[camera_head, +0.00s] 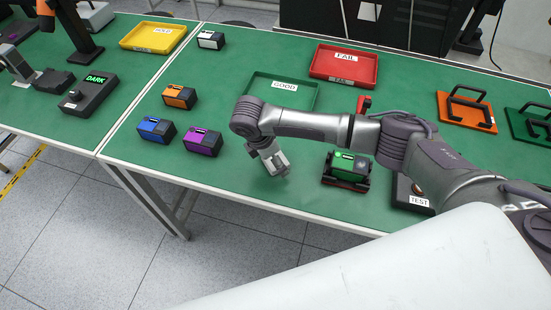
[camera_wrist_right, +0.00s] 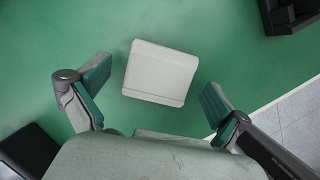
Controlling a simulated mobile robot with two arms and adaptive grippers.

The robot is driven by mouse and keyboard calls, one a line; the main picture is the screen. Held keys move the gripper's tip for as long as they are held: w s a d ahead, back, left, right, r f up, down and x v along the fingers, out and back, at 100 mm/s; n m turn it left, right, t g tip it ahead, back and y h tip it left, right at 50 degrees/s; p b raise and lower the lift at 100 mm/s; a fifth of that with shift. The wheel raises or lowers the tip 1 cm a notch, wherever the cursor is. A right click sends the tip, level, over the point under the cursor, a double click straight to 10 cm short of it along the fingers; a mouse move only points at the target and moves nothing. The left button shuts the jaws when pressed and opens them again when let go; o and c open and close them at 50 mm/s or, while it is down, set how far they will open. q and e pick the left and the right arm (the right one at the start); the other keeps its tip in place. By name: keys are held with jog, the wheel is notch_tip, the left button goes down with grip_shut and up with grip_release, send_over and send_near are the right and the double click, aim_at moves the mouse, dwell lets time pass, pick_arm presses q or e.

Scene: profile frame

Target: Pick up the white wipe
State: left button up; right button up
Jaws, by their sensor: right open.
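The white wipe (camera_wrist_right: 161,72) is a pale, roughly square block with a seam near its lower edge. In the right wrist view it lies flat on the green table, slightly turned. My right gripper (camera_wrist_right: 155,86) is open, with one finger on each side of the wipe in that view and green table showing between each finger and the wipe. In the head view my right gripper (camera_head: 277,163) points down over the table near its front edge. I cannot make the wipe out there; the gripper seems to hide it.
A green device (camera_head: 346,165) in a dark holder stands right of the gripper. Purple (camera_head: 202,143), blue (camera_head: 156,130) and orange (camera_head: 180,96) boxes are to the left. Behind are GOOD (camera_head: 262,83) and FAIL (camera_head: 360,60) trays. The table's front edge is close.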

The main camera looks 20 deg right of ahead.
aim_at(282, 157)
jog(key=c, duration=1)
pick_arm(q)
jog(key=shift+s, duration=0.25)
pick_arm(e)
jog(key=shift+o, duration=0.2)
pick_arm(q)
jog(key=shift+w+f, duration=0.1)
pick_arm(e)
jog(key=shift+r, duration=0.15)
jog(key=shift+r, duration=0.2)
jog(key=r, duration=0.1)
jog(key=r+b, duration=0.1)
jog(key=r, duration=0.1)
jog(key=shift+d+r, duration=0.3)
pick_arm(q)
notch_tip(282, 157, down, 3)
jog(key=shift+a+f+b, duration=0.1)
jog(key=shift+f+b, duration=0.1)
jog(key=shift+b, duration=1.05)
pick_arm(e)
jog(key=s+d+r, duration=0.4)
jog(key=d+r, duration=0.2)
jog(key=d, duration=0.4)
jog(key=shift+s+d+r, duration=0.15)
jog(key=shift+r, duration=0.2)
